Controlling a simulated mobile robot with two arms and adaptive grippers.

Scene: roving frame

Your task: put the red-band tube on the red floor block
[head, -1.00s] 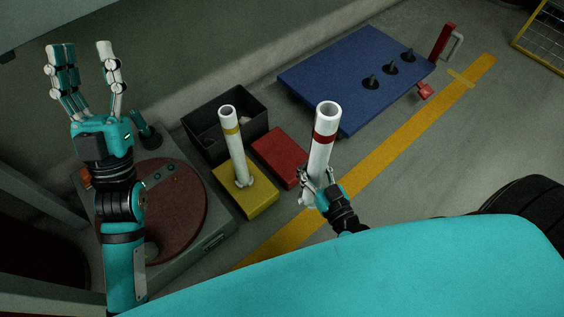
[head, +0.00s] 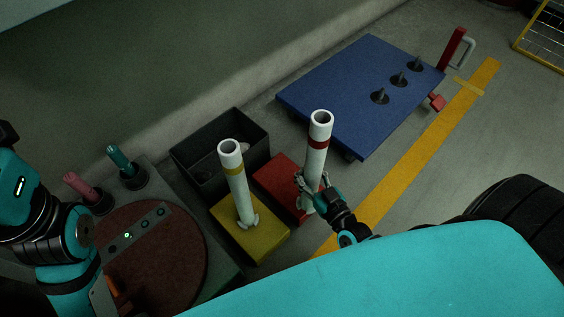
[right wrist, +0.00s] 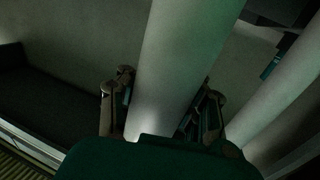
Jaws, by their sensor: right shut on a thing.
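My right gripper (head: 312,188) is shut on the red-band tube (head: 317,160), a white tube with a dark red band near its open top. The tube is nearly upright, its lower end at the right part of the red floor block (head: 274,176). The gripper partly hides that end, and I cannot tell whether it touches the block. In the right wrist view the white tube (right wrist: 185,60) runs between the two fingers. My left arm is at the left edge of the head view; its fingers are out of frame.
A yellow-band tube (head: 236,180) stands on the yellow block (head: 266,243), left of the red one. A dark open bin (head: 186,166) is behind. A blue platform (head: 345,85) with black pegs lies at the back. A round brown plate (head: 170,250) is left.

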